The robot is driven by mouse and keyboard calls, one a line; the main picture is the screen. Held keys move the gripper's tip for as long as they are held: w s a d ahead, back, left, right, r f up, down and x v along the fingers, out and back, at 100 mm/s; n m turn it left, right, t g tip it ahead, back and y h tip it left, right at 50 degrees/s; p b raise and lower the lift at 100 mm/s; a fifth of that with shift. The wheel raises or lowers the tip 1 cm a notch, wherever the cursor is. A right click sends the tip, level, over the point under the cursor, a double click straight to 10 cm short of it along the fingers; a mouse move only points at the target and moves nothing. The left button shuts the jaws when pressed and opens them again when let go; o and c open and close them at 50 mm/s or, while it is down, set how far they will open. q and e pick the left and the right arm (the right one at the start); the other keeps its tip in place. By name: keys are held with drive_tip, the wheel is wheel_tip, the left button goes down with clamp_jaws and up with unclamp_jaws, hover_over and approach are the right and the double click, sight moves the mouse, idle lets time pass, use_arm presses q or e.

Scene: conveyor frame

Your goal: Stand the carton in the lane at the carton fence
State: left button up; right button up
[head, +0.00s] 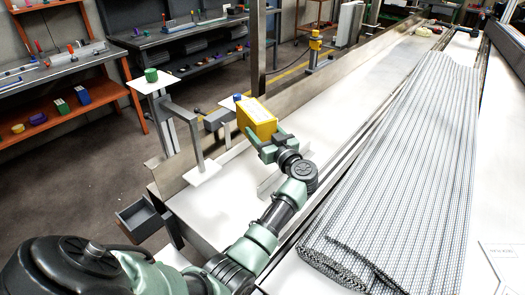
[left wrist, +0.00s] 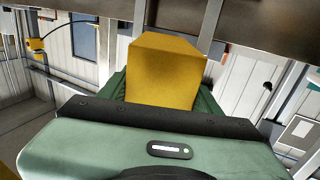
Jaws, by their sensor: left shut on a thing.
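The yellow carton (head: 257,118) is held up above the white lane (head: 225,200) at the left side of the conveyor frame. It is tilted in the head view. My left gripper (head: 270,146) is shut on the carton from its near side. In the left wrist view the carton (left wrist: 168,70) stands out beyond my gripper (left wrist: 165,105), with its front face and top showing. An upright metal plate (head: 270,184) on the lane may be the carton fence; I cannot tell for sure. My right gripper is in neither view.
A grey mesh belt (head: 400,180) lies to the right. A metal side rail (head: 300,87) runs behind the lane.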

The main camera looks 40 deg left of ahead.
use_arm(q)
wheel_tip(320, 180, down, 7)
drive_tip(key=b, duration=0.1)
idle(0.3)
drive_tip(key=shift+f, duration=0.6)
drive_tip(key=o, duration=1.4)
drive_tip(key=shift+r, duration=0.1)
